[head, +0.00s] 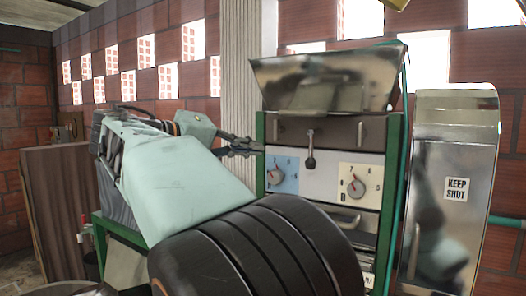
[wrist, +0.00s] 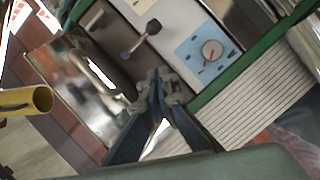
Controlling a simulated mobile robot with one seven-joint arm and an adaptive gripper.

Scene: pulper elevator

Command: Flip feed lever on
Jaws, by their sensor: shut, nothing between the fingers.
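A short lever (head: 310,148) with a dark ball end hangs straight down from its pivot on the machine's front panel, below the metal hopper. I take it as the feed lever; no label is readable. It also shows in the wrist view (wrist: 140,40), where the ball end points up and right. My gripper (head: 260,148) is shut and empty, left of the lever and near the panel's left green post. In the wrist view my gripper (wrist: 160,76) has its fingertips together, below and right of the lever and apart from it in the picture.
A blue plate with a dial (head: 275,176) sits lower left of the lever, a cream plate with a dial (head: 355,186) lower right. The shiny hopper (head: 325,80) overhangs the panel. A metal cabinet marked KEEP SHUT (head: 455,150) stands right. A yellow tube (wrist: 25,101) shows in the wrist view.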

